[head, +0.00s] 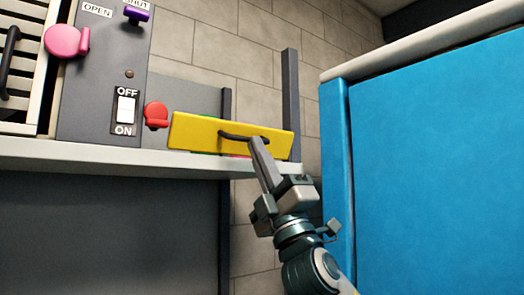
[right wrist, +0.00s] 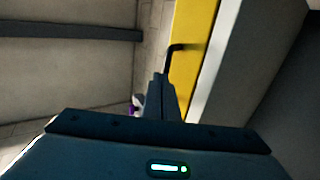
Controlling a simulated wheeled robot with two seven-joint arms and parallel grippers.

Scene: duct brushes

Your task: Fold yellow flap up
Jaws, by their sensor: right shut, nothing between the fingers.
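The yellow flap (head: 195,132) is a long panel at the right end of the grey counter, with its broad face toward me in the head view. A dark bar handle (head: 235,136) is on its face. The flap also shows as a yellow strip in the right wrist view (right wrist: 193,60), with the handle (right wrist: 178,48) near the fingertips. My right gripper (head: 258,143) is shut and empty, with its fingertips at the right end of the handle. I cannot tell whether they touch it. My left gripper is not in view.
A grey control panel (head: 100,75) with an OFF/ON switch (head: 125,108), a pink knob (head: 64,41) and a red knob (head: 156,115) stands left on the counter (head: 90,155). A dark post (head: 291,90) rises behind the flap. A large blue panel (head: 440,150) bounds the right side.

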